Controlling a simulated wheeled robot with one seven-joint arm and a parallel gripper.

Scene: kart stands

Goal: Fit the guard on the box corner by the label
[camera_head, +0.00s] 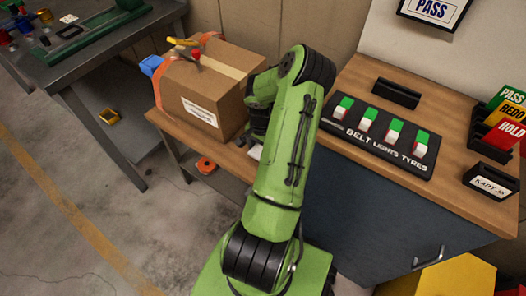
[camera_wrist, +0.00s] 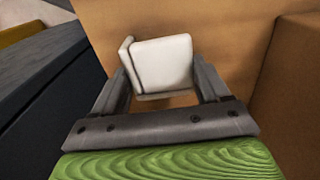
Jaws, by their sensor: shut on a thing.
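The cardboard box (camera_head: 240,110) stands on the wooden bench, with a white printed label (camera_head: 200,111) low on its front face. My gripper (camera_wrist: 165,84) is shut on a white corner guard (camera_wrist: 165,60), held between the fingertips with its angled faces showing. In the head view my arm hides most of the gripper, near the box's right side; a small pale patch there (camera_head: 255,152) may be the guard. In the wrist view a brown face at the right (camera_wrist: 292,95) looks like the box, apart from the guard. The box corner near my gripper is partly hidden.
A black switch panel (camera_head: 381,136) lies on the right bench. A grey worktable (camera_head: 85,55) stands at the left.

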